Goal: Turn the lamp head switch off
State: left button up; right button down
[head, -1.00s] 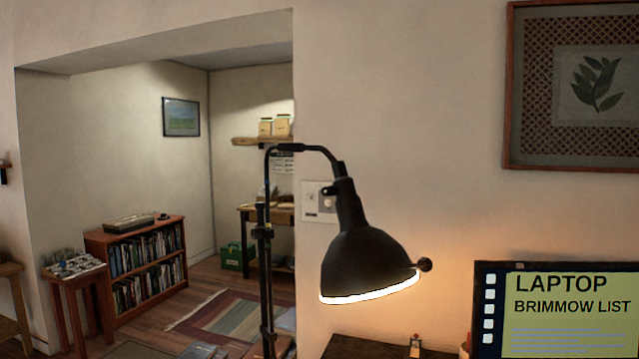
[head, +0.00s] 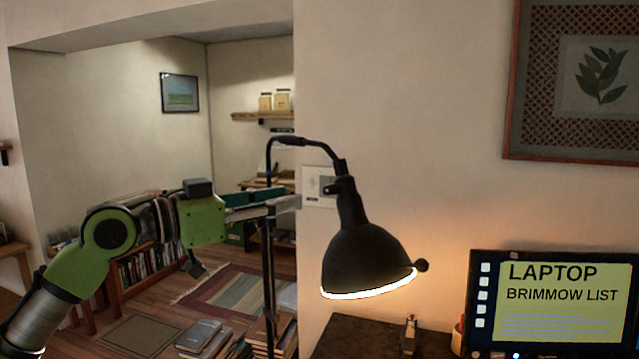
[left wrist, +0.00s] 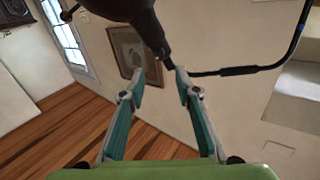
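The black desk lamp has a cone-shaped lamp head (head: 368,258), tilted down with its rim glowing white. A small round knob (head: 422,265) sticks out at the rim's right, and a darker fitting (head: 338,187) sits on the neck; I cannot tell which is the switch. In the left wrist view the lamp head (left wrist: 118,8) looms dark at the top, with a knob (left wrist: 67,15) to its left. My left gripper (head: 286,204) points right, left of the lamp head and close to the stand. Its fingers (left wrist: 159,76) are apart with nothing between them. My right gripper is out of view.
The thin lamp stand (head: 269,270) rises close to my left fingers. A laptop screen (head: 552,308) stands at the lower right on a dark desk (head: 350,335). Books (head: 275,335) are piled below. A framed picture (head: 575,85) hangs on the wall. Open air surrounds the lamp head's right side.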

aim_at(325, 190)
pick_arm(q)
jog(key=p+x, duration=0.1)
jog(key=x, duration=0.3)
jog(key=p+x, duration=0.2)
jog(key=x, duration=0.2)
jog(key=shift+r, duration=0.2)
jog(key=shift+w+d+f, duration=0.15)
jog(key=shift+w+d, duration=0.2)
jog(key=shift+d, duration=0.1)
grip_shut()
